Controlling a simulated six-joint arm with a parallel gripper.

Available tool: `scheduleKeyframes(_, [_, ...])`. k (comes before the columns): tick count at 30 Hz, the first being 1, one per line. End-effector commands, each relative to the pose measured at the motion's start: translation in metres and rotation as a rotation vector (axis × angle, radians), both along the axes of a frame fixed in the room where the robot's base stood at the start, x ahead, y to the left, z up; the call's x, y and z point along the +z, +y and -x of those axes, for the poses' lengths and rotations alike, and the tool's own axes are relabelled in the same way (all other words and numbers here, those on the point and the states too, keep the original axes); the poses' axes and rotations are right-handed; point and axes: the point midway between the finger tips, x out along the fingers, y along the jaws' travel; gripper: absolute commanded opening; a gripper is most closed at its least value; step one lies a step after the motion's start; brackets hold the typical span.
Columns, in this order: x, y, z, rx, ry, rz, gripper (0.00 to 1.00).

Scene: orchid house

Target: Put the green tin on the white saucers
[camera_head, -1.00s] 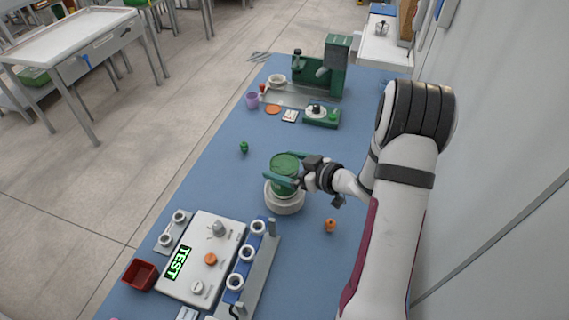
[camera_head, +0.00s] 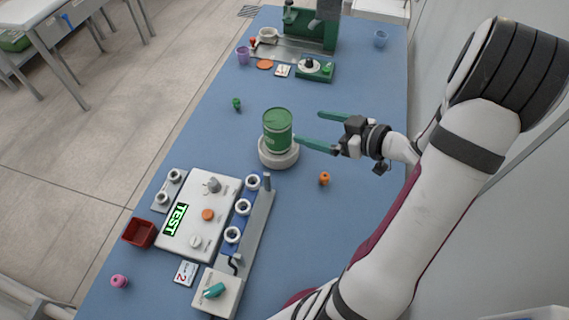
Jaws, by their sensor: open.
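The green tin (camera_head: 277,131) stands upright on the white saucers (camera_head: 279,159), which sit on the blue table. The saucers look stacked, and the tin hides their middle. My gripper (camera_head: 308,127) is open and empty, just to the right of the tin, with its two green fingers pointing left. The fingertips appear clear of the tin, though the lower fingertip is close to its right side in the picture.
A white panel with a TEST display (camera_head: 176,219) and a rack of white rings (camera_head: 243,207) are in front. An orange knob-like piece (camera_head: 324,178) lies right of the saucers. A green machine (camera_head: 309,30) stands at the back. The blue table left of the tin is mostly clear.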

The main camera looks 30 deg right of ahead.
Motion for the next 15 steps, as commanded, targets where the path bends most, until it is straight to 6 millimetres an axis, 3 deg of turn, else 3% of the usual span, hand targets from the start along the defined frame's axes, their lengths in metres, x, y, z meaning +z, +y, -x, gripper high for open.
scheduleKeyframes(2, [0.003,-0.005,-0.011,-0.047,0.023,0.042,1.00])
scheduleKeyframes(6, [0.027,-0.029,-0.044,-0.365,0.170,0.229,1.00])
scheduleKeyframes(8, [0.041,-0.028,-0.038,-0.541,0.271,0.270,1.00])
scheduleKeyframes(11, [0.051,0.008,0.007,-0.761,0.490,0.224,1.00])
scheduleKeyframes(14, [0.044,0.081,0.074,-0.834,0.771,0.082,1.00])
scheduleKeyframes(15, [0.042,0.113,0.102,-0.823,0.883,0.021,1.00])
